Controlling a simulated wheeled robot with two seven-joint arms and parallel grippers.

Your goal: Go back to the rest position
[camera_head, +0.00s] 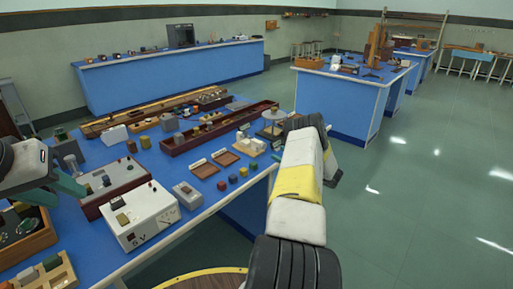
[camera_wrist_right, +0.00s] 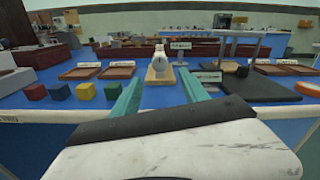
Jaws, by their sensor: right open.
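My right gripper (camera_wrist_right: 159,74) is open in the right wrist view, with its two teal fingers spread apart above the front of the blue bench. A small white-topped device on a wooden base (camera_wrist_right: 160,68) shows beyond and between the fingers, apart from them. My left gripper (camera_head: 68,187) is at the left edge over the bench, near a dark red box (camera_head: 108,190). Its teal fingers are partly hidden, so its opening is unclear.
The blue bench (camera_head: 205,200) holds a white meter box (camera_head: 140,215), several small coloured cubes (camera_head: 232,179), shallow brown trays (camera_head: 204,169) and a long wooden trough (camera_head: 215,130). Another blue bench (camera_head: 340,103) stands behind. The green floor at right (camera_head: 420,190) is clear.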

